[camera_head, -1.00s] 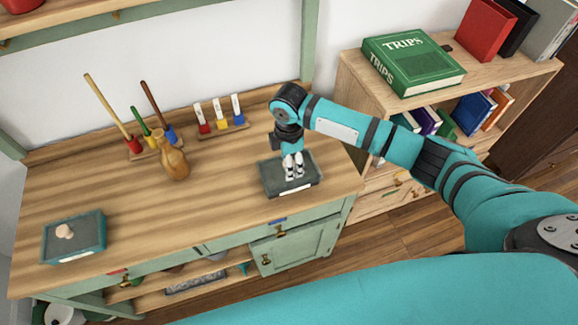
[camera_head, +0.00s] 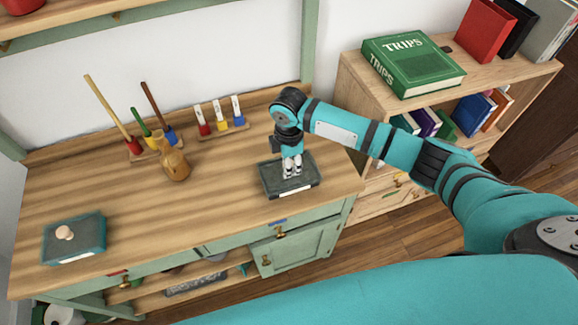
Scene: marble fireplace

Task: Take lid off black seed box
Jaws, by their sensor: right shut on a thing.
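The black seed box (camera_head: 289,191) is a dark, flat rectangular box with a pale label on its front, on the right part of the wooden counter. My right gripper (camera_head: 292,172) points down over the middle of its top and is shut on the lid's knob, which the fingers hide. The lid appears to sit on the box; I cannot tell any gap. My left gripper is not seen.
A teal-edged box (camera_head: 75,238) with a round pale knob stands at the counter's left front. A wooden bottle-shaped thing (camera_head: 174,165), a stand of long-handled tools (camera_head: 152,137) and a small marker rack (camera_head: 221,128) stand behind. The counter (camera_head: 215,205) between the boxes is clear.

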